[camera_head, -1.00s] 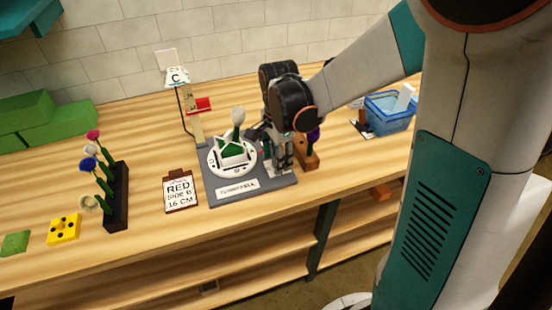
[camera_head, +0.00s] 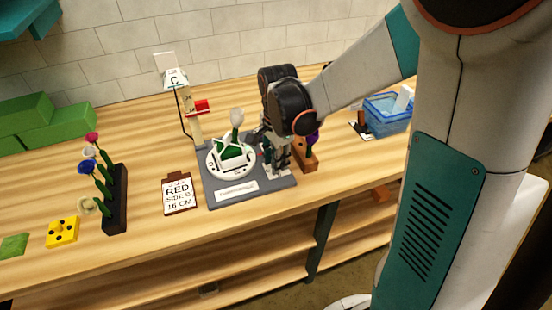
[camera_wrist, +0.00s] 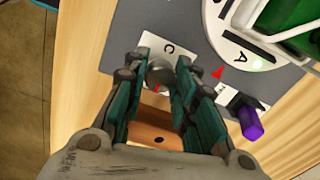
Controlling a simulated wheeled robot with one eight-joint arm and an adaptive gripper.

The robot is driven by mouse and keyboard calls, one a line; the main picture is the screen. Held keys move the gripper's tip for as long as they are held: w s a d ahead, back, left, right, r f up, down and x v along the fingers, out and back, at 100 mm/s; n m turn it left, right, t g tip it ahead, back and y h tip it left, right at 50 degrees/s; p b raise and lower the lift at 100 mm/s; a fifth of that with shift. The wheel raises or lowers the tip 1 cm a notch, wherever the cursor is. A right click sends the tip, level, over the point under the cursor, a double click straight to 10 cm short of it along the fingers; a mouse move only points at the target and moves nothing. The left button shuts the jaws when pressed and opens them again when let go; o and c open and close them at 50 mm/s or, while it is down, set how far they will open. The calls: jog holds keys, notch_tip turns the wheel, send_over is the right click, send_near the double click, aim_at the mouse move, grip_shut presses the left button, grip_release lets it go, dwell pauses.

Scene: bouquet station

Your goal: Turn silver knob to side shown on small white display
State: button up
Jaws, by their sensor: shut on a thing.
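The silver knob (camera_wrist: 160,72) sits on a white plate (camera_wrist: 152,42) lettered C at its far edge. My gripper (camera_wrist: 163,90) is shut on the knob, with a finger on either side. In the head view my gripper (camera_head: 272,158) reaches down at the right of the grey turntable base (camera_head: 236,190), hiding the knob. The small white display (camera_head: 176,78) on the post reads C. The white turntable (camera_head: 232,163) holds a green holder and a pale flower. In the wrist view the turntable's letter A (camera_wrist: 240,57) is near a red triangle and a green light.
A wooden block with a purple flower (camera_head: 312,139) stands close right of my gripper. A blue basket (camera_head: 388,112) is farther right. A clipboard (camera_head: 180,194) reading RED, a flower rack (camera_head: 116,200) and a yellow block (camera_head: 62,231) lie left.

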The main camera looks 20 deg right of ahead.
jog(key=n, duration=0.4)
jog(key=shift+n, duration=0.4)
jog(key=n, duration=0.4)
jog(key=shift+p, duration=0.4)
jog(key=n, duration=0.5)
jog(key=shift+d, duration=0.1)
jog(key=n, duration=0.4)
jog(key=shift+n+g, duration=0.3)
jog(key=n, duration=0.8)
jog(key=shift+p, duration=0.3)
jog(key=n, duration=0.4)
jog(key=shift+w+n, duration=0.1)
jog(key=shift+n, duration=2.2)
